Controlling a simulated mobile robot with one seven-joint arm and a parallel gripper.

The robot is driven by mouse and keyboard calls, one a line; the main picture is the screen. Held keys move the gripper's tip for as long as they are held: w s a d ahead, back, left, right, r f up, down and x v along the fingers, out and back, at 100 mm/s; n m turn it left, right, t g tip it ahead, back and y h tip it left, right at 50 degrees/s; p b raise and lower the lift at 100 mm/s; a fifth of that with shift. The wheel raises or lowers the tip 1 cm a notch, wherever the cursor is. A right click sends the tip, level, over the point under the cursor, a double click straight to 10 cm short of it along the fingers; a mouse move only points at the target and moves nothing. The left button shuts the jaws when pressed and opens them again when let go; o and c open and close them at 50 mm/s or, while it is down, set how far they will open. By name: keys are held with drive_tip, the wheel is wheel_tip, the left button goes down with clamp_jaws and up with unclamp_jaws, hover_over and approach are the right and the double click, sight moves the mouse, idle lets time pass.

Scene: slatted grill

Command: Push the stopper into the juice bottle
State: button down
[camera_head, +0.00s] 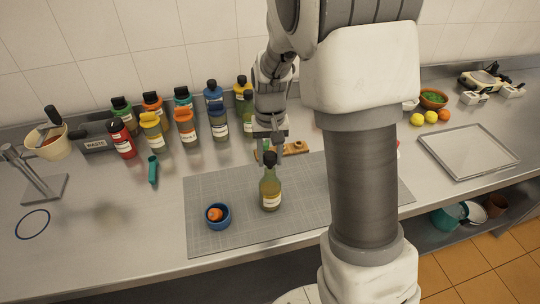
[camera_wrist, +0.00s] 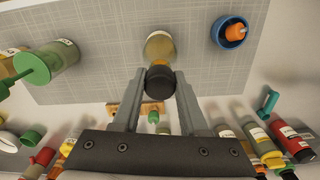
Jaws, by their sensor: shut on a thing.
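The juice bottle (camera_head: 270,193), yellowish with a pale label, stands upright on the grey cutting mat (camera_head: 215,186). It also shows in the wrist view (camera_wrist: 159,46). A black stopper (camera_wrist: 160,79) sits between my fingertips in the wrist view, in line with the bottle's top. In the head view the dark stopper (camera_head: 270,158) shows at the bottle's mouth. My gripper (camera_wrist: 160,76) is shut on the stopper, above the bottle; it also shows in the head view (camera_head: 270,147). I cannot tell how deep the stopper sits in the neck.
A blue bowl (camera_head: 223,222) with an orange item stands left of the bottle. A wooden board (camera_head: 296,149) lies behind it. Several coloured bottles (camera_head: 185,130) line the wall. A green-topped bottle (camera_wrist: 50,60) stands on the mat's other side. The mat's front is clear.

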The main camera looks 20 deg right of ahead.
sight(270, 155)
drive_tip(key=shift+f+b, duration=0.6)
drive_tip(key=shift+f, duration=0.3)
drive_tip(key=shift+c, duration=1.8)
unclamp_jaws()
drive_tip(key=shift+r, duration=0.1)
wheel_tip(270, 155, up, 17)
drive_tip(key=shift+r, duration=0.15)
